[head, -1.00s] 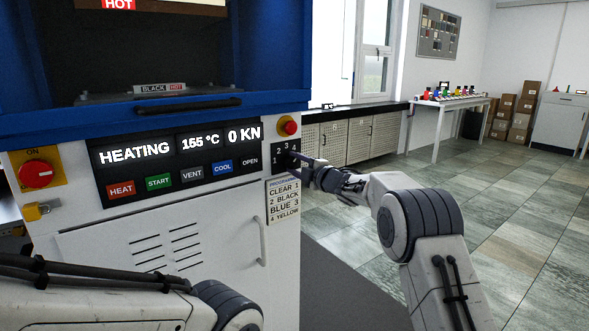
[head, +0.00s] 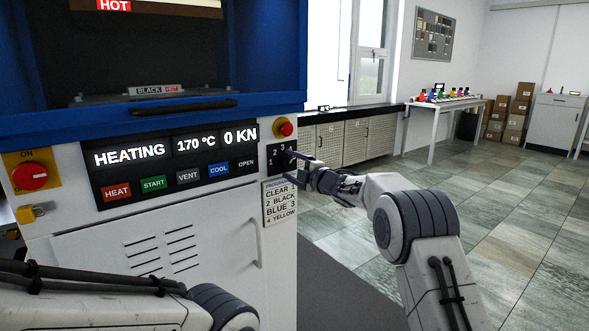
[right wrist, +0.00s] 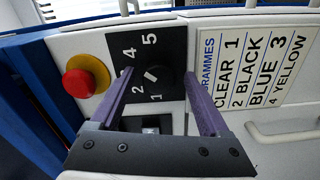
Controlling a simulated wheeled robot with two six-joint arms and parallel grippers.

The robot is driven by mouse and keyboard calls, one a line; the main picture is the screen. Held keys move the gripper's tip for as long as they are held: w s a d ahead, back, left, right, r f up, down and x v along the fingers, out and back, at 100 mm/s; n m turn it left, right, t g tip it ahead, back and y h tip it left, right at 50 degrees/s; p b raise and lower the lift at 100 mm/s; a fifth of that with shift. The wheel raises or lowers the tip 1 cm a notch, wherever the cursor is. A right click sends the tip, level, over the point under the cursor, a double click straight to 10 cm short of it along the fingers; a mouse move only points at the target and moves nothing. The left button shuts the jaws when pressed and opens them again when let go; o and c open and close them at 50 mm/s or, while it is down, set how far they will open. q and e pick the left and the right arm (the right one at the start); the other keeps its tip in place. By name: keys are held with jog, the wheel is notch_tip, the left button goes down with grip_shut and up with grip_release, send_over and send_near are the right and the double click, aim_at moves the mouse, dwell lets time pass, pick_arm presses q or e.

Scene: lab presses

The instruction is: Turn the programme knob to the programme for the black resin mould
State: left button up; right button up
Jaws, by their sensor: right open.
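The programme knob (right wrist: 154,73) is a small dark knob with a white mark, on a black dial plate (right wrist: 172,50) with white numbers; 1, 2, 4 and 5 show in the right wrist view. Which number the mark points at is unclear. My right gripper (right wrist: 158,74) is open, its purple fingers on either side of the knob in that view; contact cannot be told. In the head view it (head: 289,166) is at the dial plate (head: 274,150). The programme card (right wrist: 250,65) reads clear 1, black 2, blue 3, yellow 4. My left gripper is out of view.
A red button (right wrist: 80,82) on a yellow base sits beside the dial. The press display (head: 160,150) reads HEATING, 170 °C, 0 KN. A door handle (head: 257,242) is below. Floor to the right is clear.

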jog(key=v, duration=1)
jog(key=shift+s+d+b, duration=0.15)
jog(key=shift+s+b, duration=0.05)
jog(key=shift+b, duration=0.25)
